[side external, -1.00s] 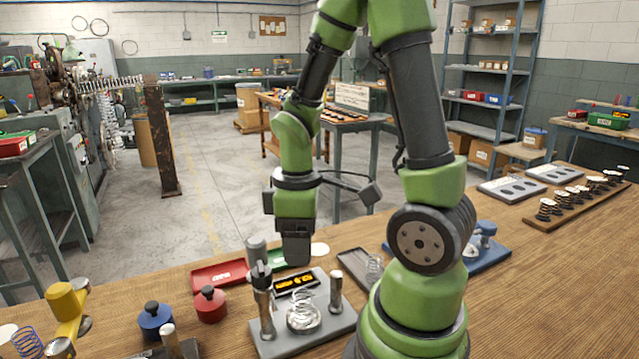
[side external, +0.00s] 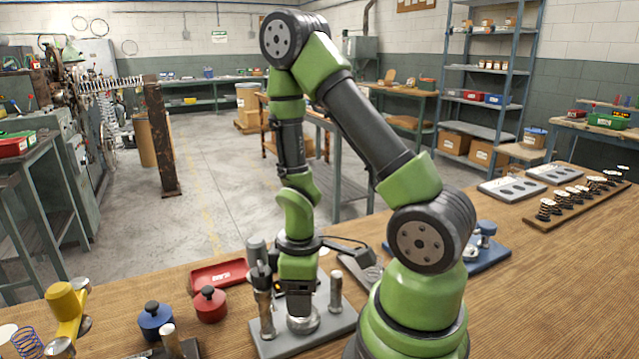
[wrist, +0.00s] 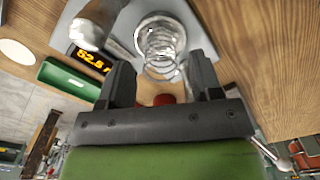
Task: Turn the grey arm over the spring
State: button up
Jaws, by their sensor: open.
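The spring (wrist: 160,42) stands upright on a round metal seat (side external: 303,324) in the middle of a grey base plate (side external: 335,322). The grey arm (side external: 257,252) with its thick cylindrical head sits on top of the left post (side external: 264,305). It points away from the spring, and its head (wrist: 88,36) shows blurred at upper left in the wrist view. My gripper (side external: 300,298) points down low over the plate beside that post and hides the spring in the side view. In the wrist view my gripper (wrist: 160,78) is open, with the spring beyond the gap between its fingers.
A second, shorter post (side external: 336,290) stands on the plate's right. An orange readout (wrist: 88,60) and a green tray (wrist: 72,78) lie beside the fixture. A red tray (side external: 218,274), a red weight (side external: 210,303) and a blue weight (side external: 156,318) are to the left.

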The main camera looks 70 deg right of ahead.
notch_tip(320, 180, up, 10)
jog(key=w+d+m, duration=0.2)
jog(key=d+m, duration=0.7)
jog(key=d, duration=0.2)
jog(key=w+d+f+m, duration=0.1)
jog(key=w+d+m, duration=0.1)
jog(key=d+m, duration=0.7)
jog(key=d, duration=0.3)
jog(key=shift+w+d, duration=0.25)
jog(key=shift+w, duration=0.05)
